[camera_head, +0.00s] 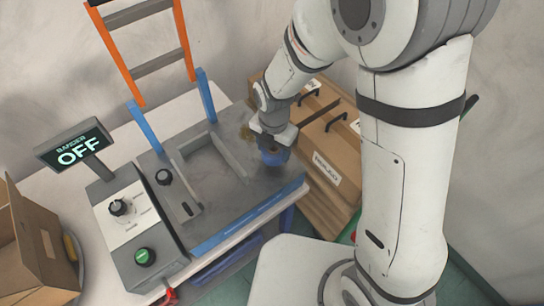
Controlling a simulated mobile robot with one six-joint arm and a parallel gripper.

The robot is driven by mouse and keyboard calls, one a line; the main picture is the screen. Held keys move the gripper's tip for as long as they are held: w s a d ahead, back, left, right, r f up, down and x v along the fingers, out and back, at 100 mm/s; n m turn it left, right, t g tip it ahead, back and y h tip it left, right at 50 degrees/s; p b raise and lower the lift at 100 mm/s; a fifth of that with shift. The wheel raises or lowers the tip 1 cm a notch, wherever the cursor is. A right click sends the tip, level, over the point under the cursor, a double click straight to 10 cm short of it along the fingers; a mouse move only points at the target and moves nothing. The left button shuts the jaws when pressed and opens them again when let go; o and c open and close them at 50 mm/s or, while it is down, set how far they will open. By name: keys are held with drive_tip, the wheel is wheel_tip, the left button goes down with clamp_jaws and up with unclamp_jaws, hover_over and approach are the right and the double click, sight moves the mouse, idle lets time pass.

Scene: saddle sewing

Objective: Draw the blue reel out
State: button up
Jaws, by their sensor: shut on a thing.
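The blue reel (275,157) is at the right part of a grey machine bed (225,202). Only its lower part shows below my gripper. My gripper (273,147) points down over the reel and is shut on it. My own gripper and wrist hide the reel's top, and I cannot tell whether the reel touches the bed.
A display (76,151) reading "BANDER OFF" stands behind a control box (130,225) with a black knob and a green button. Two blue posts (206,95) rise at the bed's back. A cardboard box (35,245) is at left; brown labelled cases (318,150) are at right.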

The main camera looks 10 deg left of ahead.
drive_tip(key=shift+r+p, duration=0.8)
drive_tip(key=shift+r, duration=0.6)
drive_tip(key=shift+r+p, duration=1.25)
drive_tip(key=shift+r, duration=0.75)
